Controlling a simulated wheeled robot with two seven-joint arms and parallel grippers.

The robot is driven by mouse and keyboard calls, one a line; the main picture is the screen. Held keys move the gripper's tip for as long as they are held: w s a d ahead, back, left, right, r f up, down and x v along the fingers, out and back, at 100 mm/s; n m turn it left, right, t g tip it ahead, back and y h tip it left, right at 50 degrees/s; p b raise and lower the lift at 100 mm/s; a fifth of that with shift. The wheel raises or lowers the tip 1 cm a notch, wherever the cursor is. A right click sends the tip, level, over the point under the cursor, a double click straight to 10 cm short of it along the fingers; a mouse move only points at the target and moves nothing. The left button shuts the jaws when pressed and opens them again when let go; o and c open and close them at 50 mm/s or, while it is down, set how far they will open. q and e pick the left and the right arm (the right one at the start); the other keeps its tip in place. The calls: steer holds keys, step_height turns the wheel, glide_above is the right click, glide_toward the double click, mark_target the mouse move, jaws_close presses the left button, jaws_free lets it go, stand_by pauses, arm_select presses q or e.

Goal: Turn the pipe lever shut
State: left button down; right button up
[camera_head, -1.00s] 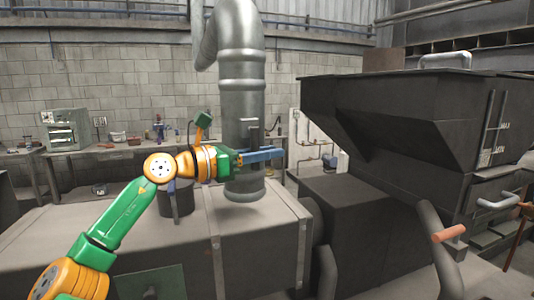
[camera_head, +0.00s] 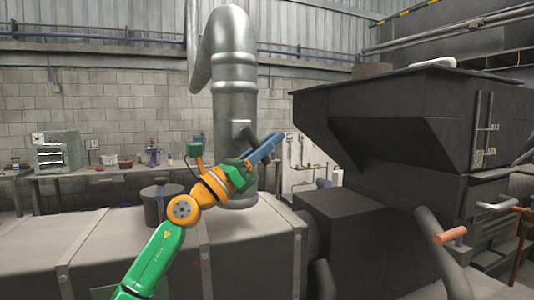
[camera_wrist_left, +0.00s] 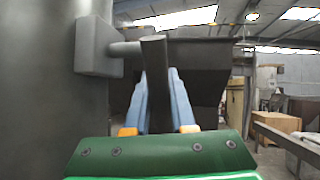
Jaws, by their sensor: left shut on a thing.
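The large grey metal pipe (camera_head: 236,75) stands upright in the middle of the head view. A small pale valve box (camera_head: 240,127) sits on its side and also shows at upper left in the left wrist view (camera_wrist_left: 97,45). A dark bar lever (camera_wrist_left: 156,75) is joined to the box by a short round stem (camera_wrist_left: 125,48). My left gripper (camera_head: 268,148) is beside the pipe, its blue fingers slanting up to the right. In the left wrist view its fingers (camera_wrist_left: 160,105) are shut on the lever, one on each side. The head view partly hides the lever behind the fingers. My right gripper is out of view.
A big dark hopper (camera_head: 400,115) stands close on the right. A long grey duct box (camera_head: 250,240) lies below the pipe. A workbench with a grey machine (camera_head: 55,152) runs along the back wall. An orange-handled lever (camera_head: 451,235) is at lower right.

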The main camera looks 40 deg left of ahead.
arm_select(q)
steer(key=shift+r+t, duration=0.25)
steer(key=shift+t, duration=0.05)
steer(key=c, duration=0.8)
jaws_free()
steer(key=shift+o, duration=0.2)
steer(key=shift+w, duration=0.1)
steer(key=shift+f, duration=0.1)
steer(key=b+v, duration=0.7)
steer(key=shift+d, duration=0.1)
